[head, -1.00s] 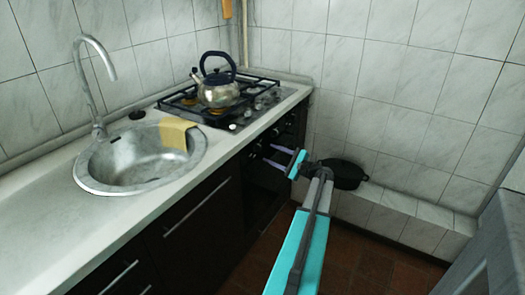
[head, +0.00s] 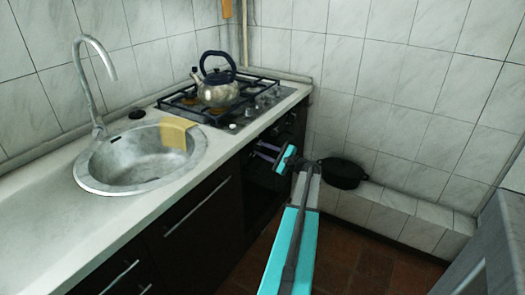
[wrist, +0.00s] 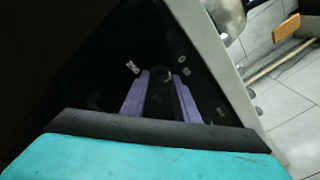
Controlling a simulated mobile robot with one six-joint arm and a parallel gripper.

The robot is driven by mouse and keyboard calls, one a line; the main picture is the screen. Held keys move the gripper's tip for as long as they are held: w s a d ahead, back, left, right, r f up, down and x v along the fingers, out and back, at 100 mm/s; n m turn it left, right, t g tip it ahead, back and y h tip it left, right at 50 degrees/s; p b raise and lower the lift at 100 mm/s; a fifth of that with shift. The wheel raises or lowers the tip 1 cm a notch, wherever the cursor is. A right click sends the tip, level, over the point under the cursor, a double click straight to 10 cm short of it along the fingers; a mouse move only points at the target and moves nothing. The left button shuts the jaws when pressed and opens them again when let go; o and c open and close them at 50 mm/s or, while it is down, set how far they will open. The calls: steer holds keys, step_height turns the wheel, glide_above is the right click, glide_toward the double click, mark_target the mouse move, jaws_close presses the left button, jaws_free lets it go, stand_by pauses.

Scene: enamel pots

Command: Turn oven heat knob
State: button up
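The oven (head: 260,195) is dark and built in under the hob, and its front panel carries the knobs. In the wrist view pale printed marks show on the black panel (wrist: 205,88). A dark rounded shape, apparently a knob (wrist: 160,76), lies between the tips of my two purple fingers. My gripper (head: 256,148) points left at the upper oven front in the head view. In the wrist view my gripper (wrist: 160,82) has its fingers apart, on either side of that shape. Whether they touch it is too dark to tell.
A steel kettle (head: 216,88) stands on the hob (head: 240,122) above the oven. The pale counter (head: 60,215) and round sink (head: 85,178), with a yellow cloth (head: 178,132), lie to the left. A black pot (head: 343,173) sits on the tiled ledge behind my gripper.

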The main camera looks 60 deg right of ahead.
steer(key=c, duration=0.4)
steer(key=shift+f+b, duration=0.1)
steer(key=shift+b, duration=0.45)
steer(key=shift+d+n, duration=0.1)
steer(key=shift+n, duration=0.3)
steer(key=shift+r, duration=0.2)
steer(key=o, duration=1)
steer(key=shift+o, duration=0.2)
steer(key=shift+s, duration=0.1)
steer(key=s+a+b, duration=0.1)
steer(key=s, duration=1.2)
steer(key=shift+s+a, duration=0.3)
steer(key=shift+s, duration=0.05)
